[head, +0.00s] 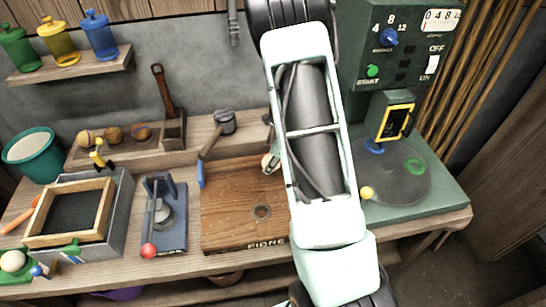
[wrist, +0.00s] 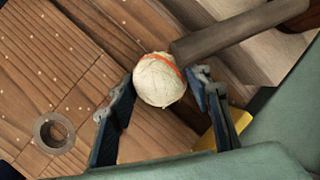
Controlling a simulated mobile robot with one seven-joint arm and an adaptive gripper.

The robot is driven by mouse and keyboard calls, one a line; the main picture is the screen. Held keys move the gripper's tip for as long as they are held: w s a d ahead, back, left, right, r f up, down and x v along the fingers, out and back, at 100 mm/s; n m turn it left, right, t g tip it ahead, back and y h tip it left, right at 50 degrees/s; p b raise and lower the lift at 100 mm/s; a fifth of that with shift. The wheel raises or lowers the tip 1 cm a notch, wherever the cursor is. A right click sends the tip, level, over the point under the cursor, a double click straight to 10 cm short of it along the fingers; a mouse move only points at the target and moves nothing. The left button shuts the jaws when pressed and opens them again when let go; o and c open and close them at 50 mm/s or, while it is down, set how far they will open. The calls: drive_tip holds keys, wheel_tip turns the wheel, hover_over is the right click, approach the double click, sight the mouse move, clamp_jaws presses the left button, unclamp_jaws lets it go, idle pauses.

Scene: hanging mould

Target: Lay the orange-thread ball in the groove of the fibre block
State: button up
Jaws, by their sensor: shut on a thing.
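A cream ball with an orange thread around it (wrist: 158,84) sits between the two fingers of my gripper (wrist: 162,88) in the wrist view. My gripper is shut on this ball, above the brown wooden board. In the head view the ball (head: 269,161) shows small beside my pale arm, which hides most of the gripper.
The wooden board (head: 228,218) has a round ring (head: 262,211) set in it. A mallet (head: 223,122) leans behind it. A blue stand with a red knob (head: 148,250) is at left. A green machine (head: 430,195) is at right. The board's front left is clear.

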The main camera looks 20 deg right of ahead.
drive_tip(key=shift+s+f, duration=0.1)
drive_tip(key=shift+f, duration=0.05)
drive_tip(key=shift+f+b, duration=0.25)
drive_tip(key=shift+b, duration=0.15)
drive_tip(key=o, duration=1.2)
drive_tip(key=shift+r, duration=0.1)
drive_tip(key=shift+r+p, duration=0.5)
drive_tip(key=shift+p, duration=0.1)
drive_tip(key=p+v, duration=0.2)
drive_tip(key=v, duration=0.9)
drive_tip(key=shift+s+d+r, duration=0.1)
drive_tip(key=shift+s+r, duration=0.1)
drive_tip(key=shift+s, duration=0.05)
